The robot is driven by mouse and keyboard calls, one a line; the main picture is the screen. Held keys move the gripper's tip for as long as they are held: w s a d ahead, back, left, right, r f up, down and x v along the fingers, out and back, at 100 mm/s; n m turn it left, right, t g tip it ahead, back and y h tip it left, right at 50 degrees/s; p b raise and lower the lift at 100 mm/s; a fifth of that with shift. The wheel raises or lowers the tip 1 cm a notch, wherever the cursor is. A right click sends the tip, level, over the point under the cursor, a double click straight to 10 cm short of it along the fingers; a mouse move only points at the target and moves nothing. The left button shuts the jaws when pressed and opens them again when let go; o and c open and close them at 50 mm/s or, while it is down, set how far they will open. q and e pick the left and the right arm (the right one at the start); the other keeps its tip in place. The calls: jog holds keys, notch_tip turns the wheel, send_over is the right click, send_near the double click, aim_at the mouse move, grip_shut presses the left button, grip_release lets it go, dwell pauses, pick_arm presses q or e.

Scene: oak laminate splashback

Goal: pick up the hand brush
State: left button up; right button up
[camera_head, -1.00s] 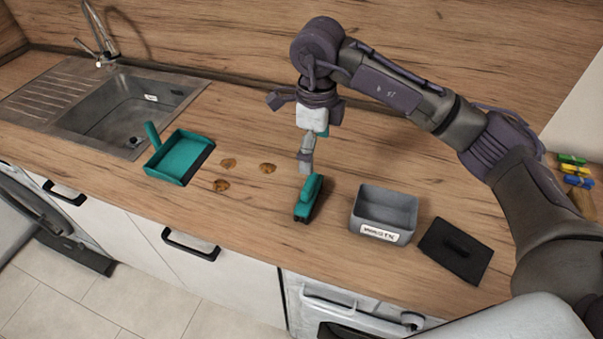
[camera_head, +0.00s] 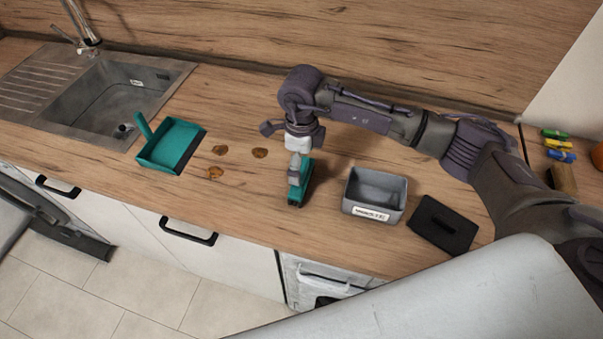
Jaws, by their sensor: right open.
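The teal hand brush (camera_head: 304,188) lies on the wooden counter in the middle of the head view, its dark bristle end toward the front edge. My right gripper (camera_head: 296,172) points down right over the brush, its fingers at the brush's handle part. The gripper is open; whether the fingers touch the brush I cannot tell. Part of the brush is hidden behind the fingers. My left gripper is not in view.
A teal dustpan (camera_head: 171,146) and several brown crumb patches (camera_head: 260,153) lie left of the brush. A grey labelled bin (camera_head: 374,194) and its black lid (camera_head: 444,226) are to the right. A sink (camera_head: 105,100) is at far left.

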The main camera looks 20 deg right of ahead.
notch_tip(320, 180, down, 2)
jog(key=shift+s+f, duration=0.1)
jog(key=shift+f, duration=0.25)
jog(key=c, duration=1.2)
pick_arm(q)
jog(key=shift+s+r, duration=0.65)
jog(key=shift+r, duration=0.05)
pick_arm(e)
jog(key=shift+c, duration=0.2)
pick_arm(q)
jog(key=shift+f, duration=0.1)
pick_arm(e)
jog(key=shift+r, duration=0.1)
